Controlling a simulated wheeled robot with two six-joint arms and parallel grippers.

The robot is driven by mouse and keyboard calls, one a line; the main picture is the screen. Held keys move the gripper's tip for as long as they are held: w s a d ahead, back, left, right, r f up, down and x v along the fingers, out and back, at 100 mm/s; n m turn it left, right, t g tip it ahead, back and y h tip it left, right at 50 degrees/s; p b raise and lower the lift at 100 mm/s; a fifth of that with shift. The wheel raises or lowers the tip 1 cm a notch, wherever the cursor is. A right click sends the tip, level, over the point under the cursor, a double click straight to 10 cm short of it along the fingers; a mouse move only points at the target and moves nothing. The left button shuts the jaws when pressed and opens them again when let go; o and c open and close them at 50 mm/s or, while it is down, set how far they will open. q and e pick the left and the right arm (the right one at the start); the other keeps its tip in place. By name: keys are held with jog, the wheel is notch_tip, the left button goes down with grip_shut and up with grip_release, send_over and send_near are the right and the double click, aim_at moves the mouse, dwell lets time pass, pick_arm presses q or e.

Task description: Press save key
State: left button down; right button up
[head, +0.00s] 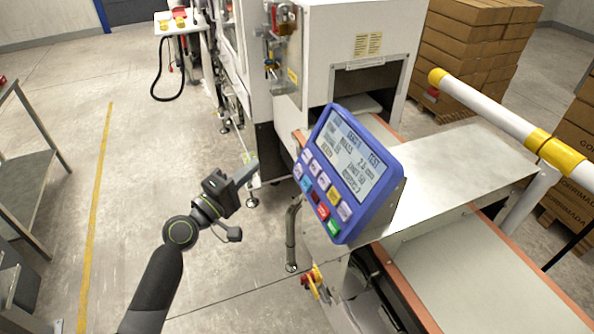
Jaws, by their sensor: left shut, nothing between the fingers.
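A blue control panel (347,172) with a grey screen stands at the middle, tilted, beside the checkweigher belt. Below its screen are rows of small keys (319,189), several pale violet and others blue, red and green. The key labels are too small to read, so I cannot tell which one is the save key. My left gripper (247,172) is shut and empty, left of the panel and apart from it, with its tip pointing toward the panel's left side. My right gripper is not in view.
A conveyor belt (480,284) runs from the front right under a metal cover (455,180) toward a white machine (350,40). A white and yellow rail (510,125) crosses the right. Stacked cartons (465,50) stand behind. A metal rack (30,185) is at left; floor between is clear.

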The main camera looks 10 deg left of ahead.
aim_at(298, 166)
pick_arm(q)
jog(key=w+d+f+b, duration=0.2)
jog(key=w+d+f, duration=0.2)
jog(key=d, duration=0.2)
jog(key=shift+w+d+b, duration=0.2)
jog(key=shift+d+b, duration=0.1)
dwell(2.0)
jog(key=shift+w+d+f+b, duration=0.2)
jog(key=shift+d+b, duration=0.1)
jog(key=shift+w+d+f, duration=0.2)
jog(key=shift+d, duration=0.05)
dwell(0.8)
jog(key=shift+a+r, duration=0.1)
dwell(0.3)
jog(key=shift+s+a+r, duration=0.3)
jog(key=shift+s+a, duration=0.15)
jog(key=shift+a, duration=0.05)
